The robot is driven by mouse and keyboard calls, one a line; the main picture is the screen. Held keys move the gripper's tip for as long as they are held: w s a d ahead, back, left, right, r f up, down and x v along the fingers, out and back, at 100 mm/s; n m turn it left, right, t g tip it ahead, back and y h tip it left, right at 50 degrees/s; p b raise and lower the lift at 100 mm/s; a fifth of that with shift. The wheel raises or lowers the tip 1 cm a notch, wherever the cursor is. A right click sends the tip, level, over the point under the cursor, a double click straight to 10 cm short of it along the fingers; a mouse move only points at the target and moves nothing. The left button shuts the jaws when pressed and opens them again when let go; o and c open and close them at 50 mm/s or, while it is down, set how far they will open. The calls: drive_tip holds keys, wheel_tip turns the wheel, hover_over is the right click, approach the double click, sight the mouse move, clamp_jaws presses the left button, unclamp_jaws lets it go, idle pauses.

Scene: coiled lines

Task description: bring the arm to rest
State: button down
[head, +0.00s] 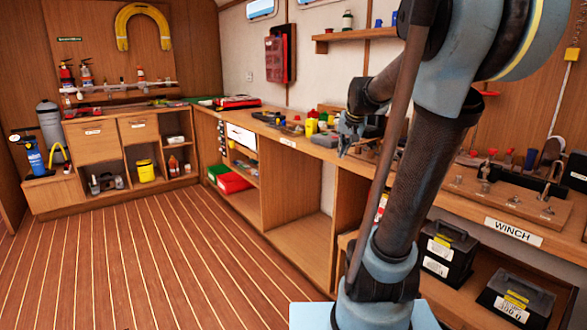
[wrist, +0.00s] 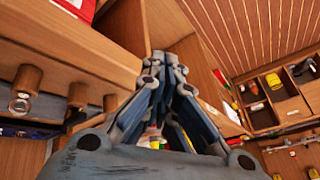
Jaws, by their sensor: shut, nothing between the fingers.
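My gripper (head: 344,146) is near the front edge of the long wooden bench in the head view, at about the height of its top. In the wrist view my gripper (wrist: 168,62) has its fingers together at the tips, with nothing held between them. My arm rises on the right of the head view and bends back down to the gripper, hiding part of the bench behind it.
The long bench (head: 290,133) runs along the wall, with several small items on top and open shelves below. Black cases (head: 447,252) stand on a low shelf at right. A yellow container (head: 145,171) sits in the far cabinet. The striped floor (head: 150,260) at left is clear.

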drive_tip(key=s+f+n+g, duration=0.1)
drive_tip(key=s+f, duration=0.5)
drive_tip(key=s, duration=0.3)
drive_tip(key=s+f+n+g+h, duration=0.1)
drive_tip(key=s+f, duration=0.5)
drive_tip(key=s, duration=0.4)
drive_tip(key=s+d+f+n+g, duration=0.1)
drive_tip(key=s+f, duration=0.5)
drive_tip(key=s, duration=0.3)
drive_tip(key=shift+s+f+g, duration=0.25)
drive_tip(key=shift+s+g, duration=0.05)
drive_tip(key=shift+s, duration=0.1)
drive_tip(key=shift+d, duration=0.1)
drive_tip(key=shift+w+f, duration=0.2)
drive_tip(key=shift+w, duration=0.3)
